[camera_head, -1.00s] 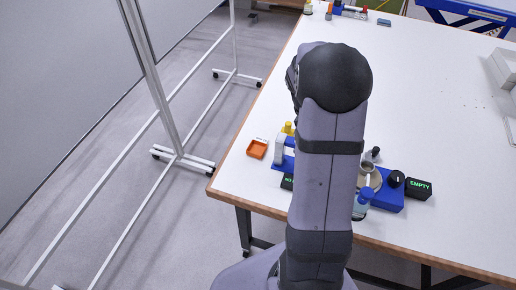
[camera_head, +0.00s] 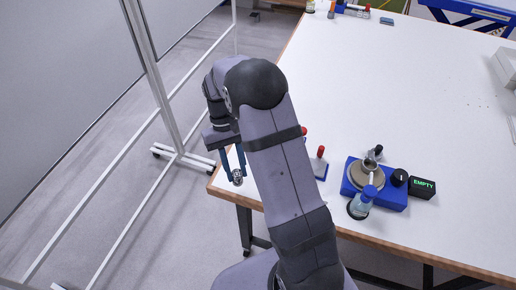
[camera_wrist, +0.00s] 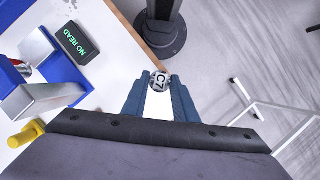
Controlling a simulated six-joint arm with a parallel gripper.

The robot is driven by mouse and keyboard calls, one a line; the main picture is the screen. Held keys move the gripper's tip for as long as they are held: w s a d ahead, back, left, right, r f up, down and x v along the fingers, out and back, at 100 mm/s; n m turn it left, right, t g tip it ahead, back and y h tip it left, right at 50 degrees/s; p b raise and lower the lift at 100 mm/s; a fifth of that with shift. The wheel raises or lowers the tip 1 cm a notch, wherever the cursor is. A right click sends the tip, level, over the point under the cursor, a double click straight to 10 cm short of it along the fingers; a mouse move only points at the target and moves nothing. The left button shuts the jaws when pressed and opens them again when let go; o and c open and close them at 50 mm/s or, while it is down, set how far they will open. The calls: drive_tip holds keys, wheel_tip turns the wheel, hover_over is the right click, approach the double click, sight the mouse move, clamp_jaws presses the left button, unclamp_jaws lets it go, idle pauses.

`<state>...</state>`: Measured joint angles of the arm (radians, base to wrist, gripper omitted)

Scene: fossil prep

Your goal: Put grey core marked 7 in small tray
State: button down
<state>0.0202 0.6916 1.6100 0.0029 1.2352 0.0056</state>
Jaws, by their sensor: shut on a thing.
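My gripper (camera_head: 233,172) is shut on a small grey core (camera_head: 238,177) and holds it up in the air near the table's front left corner. In the wrist view the core (camera_wrist: 159,81) sits between the blue fingertips (camera_wrist: 159,92), and dark letters that look like C7 face the camera. The small tray does not show now in either view; in the head view my arm covers the spot where an orange tray stood earlier.
A black display reading NO READ (camera_wrist: 81,42) stands by a blue device (camera_wrist: 40,98) with a yellow knob (camera_wrist: 24,136). The table's middle (camera_head: 400,100) is clear.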

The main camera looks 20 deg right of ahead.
drive_tip(key=w+d+r+n+t+h, duration=0.1)
drive_tip(key=w+d+r+n, duration=0.15)
drive_tip(key=d+n, duration=0.2)
drive_tip(key=w+d+r+n+h, duration=0.1)
drive_tip(key=d+r+n+h, duration=0.15)
drive_tip(key=d, duration=0.35)
drive_tip(key=w+d+r+n+t, duration=0.1)
drive_tip(key=w+n+t, duration=0.6)
drive_tip(key=n, duration=1.3)
drive_tip(key=shift+w+d+r+n, duration=0.15)
drive_tip(key=shift+w+d+n, duration=0.15)
drive_tip(key=shift+d, duration=0.05)
drive_tip(key=shift+y, duration=0.25)
drive_tip(key=shift+f+p, duration=0.3)
drive_tip(key=shift+f, duration=4.7)
